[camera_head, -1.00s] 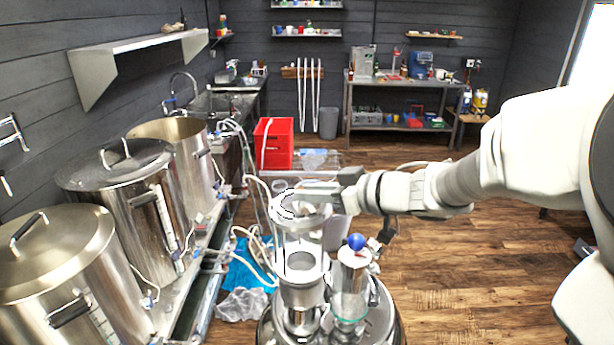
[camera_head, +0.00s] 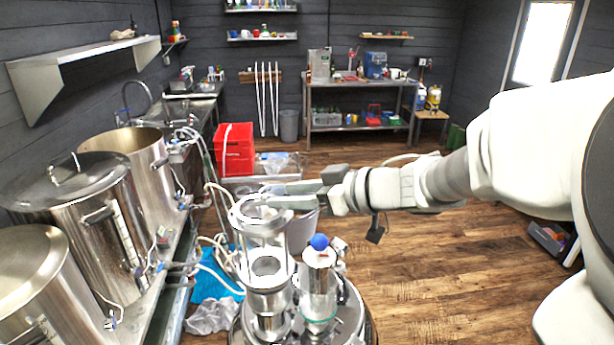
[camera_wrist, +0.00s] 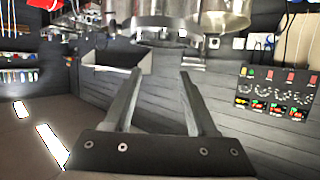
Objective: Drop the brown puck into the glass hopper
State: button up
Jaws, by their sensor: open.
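The glass hopper (camera_head: 283,240) is a clear upright cylinder with a pale metal ring on top, standing on a steel machine at the lower middle of the head view. My gripper (camera_head: 267,195) reaches in from the right, with its fingers at the level of the hopper's top ring and overlapping it in the picture. In the wrist view my gripper (camera_wrist: 161,72) is open, with nothing between its two fingers. I cannot make out the brown puck in either view. A dark oval shows low inside the glass, but I cannot tell what it is.
A blue-knobbed steel cylinder (camera_head: 319,280) stands close to the right of the hopper. Large steel kettles (camera_head: 85,225) line the left. A red crate (camera_head: 234,150) stands behind.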

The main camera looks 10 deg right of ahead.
jog(key=v, duration=1.2)
jog(key=shift+d+r+b, duration=0.15)
jog(key=shift+r+b, duration=0.05)
jog(key=shift+b, duration=0.1)
